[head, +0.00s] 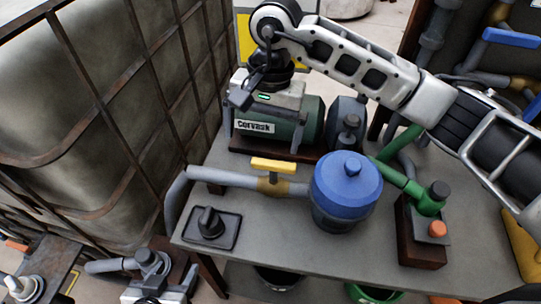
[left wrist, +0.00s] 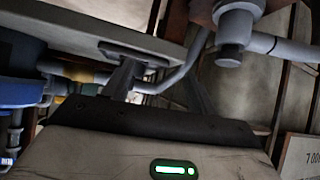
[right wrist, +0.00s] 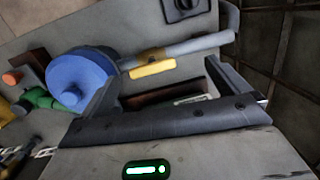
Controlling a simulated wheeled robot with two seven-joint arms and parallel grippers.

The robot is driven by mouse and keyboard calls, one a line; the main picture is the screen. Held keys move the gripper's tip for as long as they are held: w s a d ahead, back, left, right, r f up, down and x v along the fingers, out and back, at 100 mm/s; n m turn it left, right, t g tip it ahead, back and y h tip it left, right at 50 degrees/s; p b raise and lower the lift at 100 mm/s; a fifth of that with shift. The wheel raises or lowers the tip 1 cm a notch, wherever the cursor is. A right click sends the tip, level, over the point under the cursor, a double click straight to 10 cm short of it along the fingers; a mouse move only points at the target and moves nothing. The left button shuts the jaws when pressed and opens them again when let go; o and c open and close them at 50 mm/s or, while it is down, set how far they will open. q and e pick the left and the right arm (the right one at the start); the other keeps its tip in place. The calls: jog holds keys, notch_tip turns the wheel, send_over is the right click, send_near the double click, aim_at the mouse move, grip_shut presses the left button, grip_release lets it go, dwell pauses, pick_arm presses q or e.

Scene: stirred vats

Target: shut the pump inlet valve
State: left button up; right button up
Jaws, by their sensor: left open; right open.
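The valve with a yellow handle (head: 272,165) sits on the grey pipe (head: 230,179) that runs into the blue-lidded pot (head: 346,185). Its handle lies roughly along the pipe; it also shows in the right wrist view (right wrist: 153,68). My right gripper (head: 262,140) is open and empty, above and behind the handle, in front of the green motor. In the right wrist view the handle appears beyond the open fingers, apart from them. My left gripper (head: 158,290) is open at the bottom edge, low beside the bench, away from the valve.
The green motor (head: 308,122) stands behind the valve on the bench (head: 290,235). A black switch plate (head: 211,228) lies at the front left. Green pipework (head: 400,178) stands right of the pot. A caged tank (head: 80,90) fills the left. A grey fitting (head: 148,258) is near my left gripper.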

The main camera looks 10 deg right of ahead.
aim_at(274, 163)
jog(key=shift+t+h, duration=0.4)
jog(key=shift+h, duration=0.3)
jog(key=d+f, duration=0.1)
jog(key=f, duration=0.3)
jog(key=w+f+p, duration=0.1)
jog(key=f, duration=0.4)
jog(key=w+d+f+p, duration=0.1)
jog(key=f, duration=0.4)
jog(key=shift+d+f, duration=0.25)
jog(key=shift+d, duration=0.05)
jog(key=shift+c, duration=0.3)
jog(key=c, duration=0.6)
